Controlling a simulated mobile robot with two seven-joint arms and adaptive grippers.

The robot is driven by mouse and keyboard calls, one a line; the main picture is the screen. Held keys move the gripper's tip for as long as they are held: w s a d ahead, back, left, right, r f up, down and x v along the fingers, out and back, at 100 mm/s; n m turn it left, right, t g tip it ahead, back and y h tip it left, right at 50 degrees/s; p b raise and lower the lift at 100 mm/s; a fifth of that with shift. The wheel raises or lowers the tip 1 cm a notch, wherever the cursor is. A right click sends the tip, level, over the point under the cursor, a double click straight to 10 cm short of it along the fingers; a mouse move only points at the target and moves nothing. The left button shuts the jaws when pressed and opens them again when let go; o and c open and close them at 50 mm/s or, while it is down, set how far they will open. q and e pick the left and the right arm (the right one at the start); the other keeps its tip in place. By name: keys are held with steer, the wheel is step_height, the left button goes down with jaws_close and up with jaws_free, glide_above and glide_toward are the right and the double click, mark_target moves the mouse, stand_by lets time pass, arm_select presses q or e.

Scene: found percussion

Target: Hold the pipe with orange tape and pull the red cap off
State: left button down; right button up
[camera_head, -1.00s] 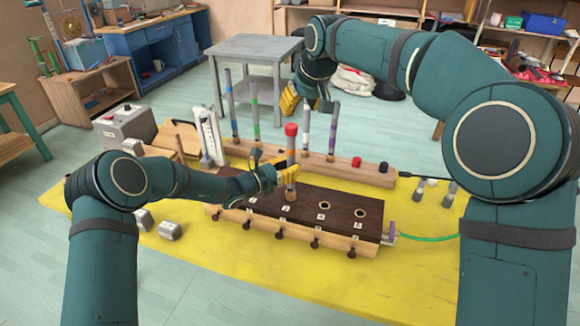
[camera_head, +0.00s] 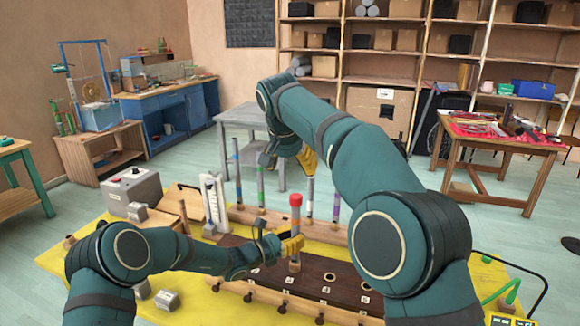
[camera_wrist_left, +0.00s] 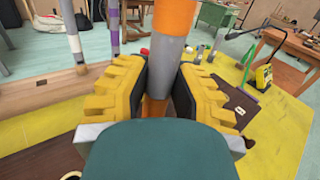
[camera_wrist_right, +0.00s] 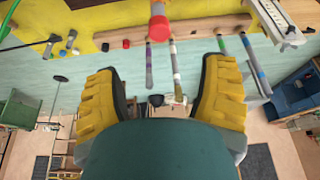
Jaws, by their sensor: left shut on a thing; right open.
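The pipe with orange tape (camera_head: 295,223) stands upright at the dark-topped block, with the red cap (camera_head: 296,200) on its top end. My left gripper (camera_head: 292,245) is shut around this pipe below the cap. In the left wrist view the orange tape (camera_wrist_left: 174,16) shows above the jaws, and the pipe passes between both pads. My right gripper (camera_head: 308,158) is open and empty, above and behind the cap. In the right wrist view the red cap (camera_wrist_right: 159,29) is at the top, beyond the open fingers and not between them.
The dark-topped block (camera_head: 268,272) with holes lies on the yellow mat (camera_head: 55,258). Behind it, several taped pipes stand in a wooden rack (camera_head: 245,214). A grey box (camera_head: 134,188) and a grey table (camera_head: 245,116) are farther back.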

mark_target(296, 196)
arm_select(q)
steer(key=shift+r, duration=0.1)
steer(key=shift+d, duration=0.1)
arm_select(e)
steer(key=x, duration=1.2)
steer(key=shift+r, duration=0.1)
steer(key=c, duration=1.2)
steer(key=shift+r, duration=1.05)
steer(key=shift+c, duration=0.2)
steer(key=shift+r, duration=0.25)
arm_select(q)
steer(key=shift+f, duration=0.2)
arm_select(e)
steer(key=shift+r, duration=1.45)
steer(key=shift+d, duration=0.1)
